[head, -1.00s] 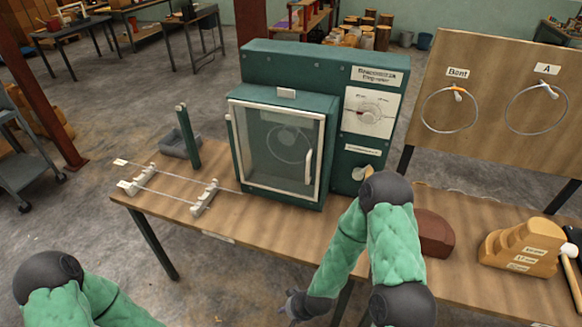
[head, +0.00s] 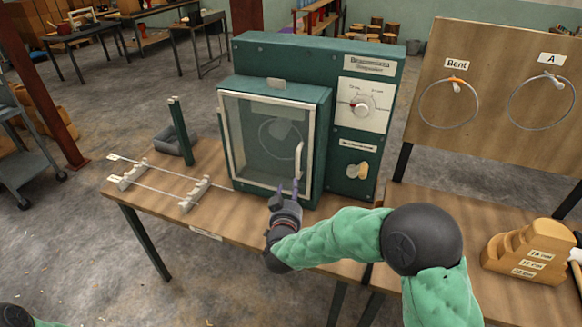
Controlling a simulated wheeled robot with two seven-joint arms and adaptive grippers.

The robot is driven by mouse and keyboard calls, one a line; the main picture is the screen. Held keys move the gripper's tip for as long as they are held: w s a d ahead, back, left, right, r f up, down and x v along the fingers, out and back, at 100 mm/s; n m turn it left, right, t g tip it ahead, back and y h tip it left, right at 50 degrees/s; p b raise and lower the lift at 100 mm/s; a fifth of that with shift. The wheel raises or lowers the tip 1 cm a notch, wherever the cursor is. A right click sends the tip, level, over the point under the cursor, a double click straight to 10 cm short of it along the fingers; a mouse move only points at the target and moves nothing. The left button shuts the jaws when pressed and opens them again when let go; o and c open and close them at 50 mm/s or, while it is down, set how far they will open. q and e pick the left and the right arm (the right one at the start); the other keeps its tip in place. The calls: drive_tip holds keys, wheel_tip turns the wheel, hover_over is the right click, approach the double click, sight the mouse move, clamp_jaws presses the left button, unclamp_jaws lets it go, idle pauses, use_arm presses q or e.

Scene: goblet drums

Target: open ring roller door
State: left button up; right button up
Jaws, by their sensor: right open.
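The ring roller is a green machine (head: 310,58) on the workbench. Its door (head: 252,143) has a pale frame and a see-through pane, and it stands closed. A ring shape shows behind the pane. The upright white door handle (head: 298,160) is at the door's right side. My right gripper (head: 287,187) is open, its fingers pointing up just below the handle near the door's lower right corner. I cannot tell whether a finger touches the handle. My left gripper is out of view; only a bit of my left arm shows at the bottom left.
A dial panel (head: 363,105) and a tan knob (head: 358,171) are right of the door. A rod rack (head: 193,195) and a green post (head: 181,131) stand left. Stepped wooden blocks (head: 530,252) are at right. A board (head: 500,85) with two rings stands behind.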

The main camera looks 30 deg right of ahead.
sight(299, 163)
drive_tip(key=shift+m+h, duration=0.4)
drive_tip(key=shift+h, duration=0.4)
drive_tip(key=w+d+r+b, duration=0.1)
drive_tip(key=w+d, duration=0.1)
drive_tip(key=w+d+r+b, duration=0.1)
drive_tip(key=w+d, duration=0.1)
drive_tip(key=w+d+b, duration=0.1)
drive_tip(key=w+d, duration=0.1)
drive_tip(key=shift+w+d+r, duration=0.35)
drive_tip(key=shift+w+r, duration=0.05)
drive_tip(key=shift+w+d, duration=0.45)
drive_tip(key=shift+w, duration=0.05)
drive_tip(key=shift+c, duration=0.3)
clamp_jaws()
